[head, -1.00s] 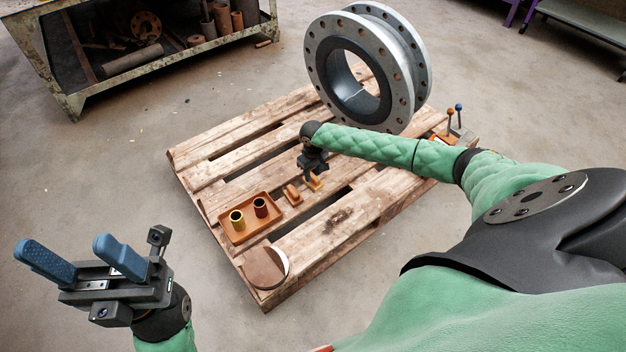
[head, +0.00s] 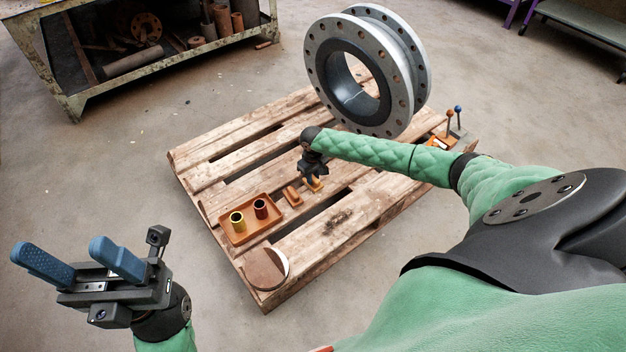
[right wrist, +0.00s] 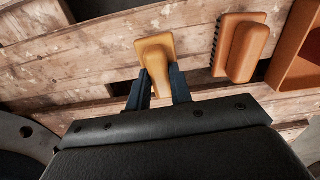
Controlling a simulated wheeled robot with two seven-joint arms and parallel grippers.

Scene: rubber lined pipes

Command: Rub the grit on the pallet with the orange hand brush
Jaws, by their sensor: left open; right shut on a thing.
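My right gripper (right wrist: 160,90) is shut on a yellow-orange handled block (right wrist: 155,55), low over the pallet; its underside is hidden. The block also shows in the head view (head: 314,185). An orange hand brush (right wrist: 240,45) with dark bristles along one side lies beside it on the pallet, apart from the fingers. The brush also shows in the head view (head: 292,196). The wooden pallet (head: 215,170) has a dark speckled patch (head: 341,216), apparently the grit, to the right of and nearer than the gripper. My left gripper (head: 78,262) is open and empty, off the pallet at lower left.
An orange tray (head: 241,238) with a yellow and a brown cup stands left of the brush. A two-tone disc (head: 262,268) lies at the pallet's near corner. A large flanged pipe (head: 345,85) stands at the back. Knobbed tools (head: 450,130) sit at the right corner.

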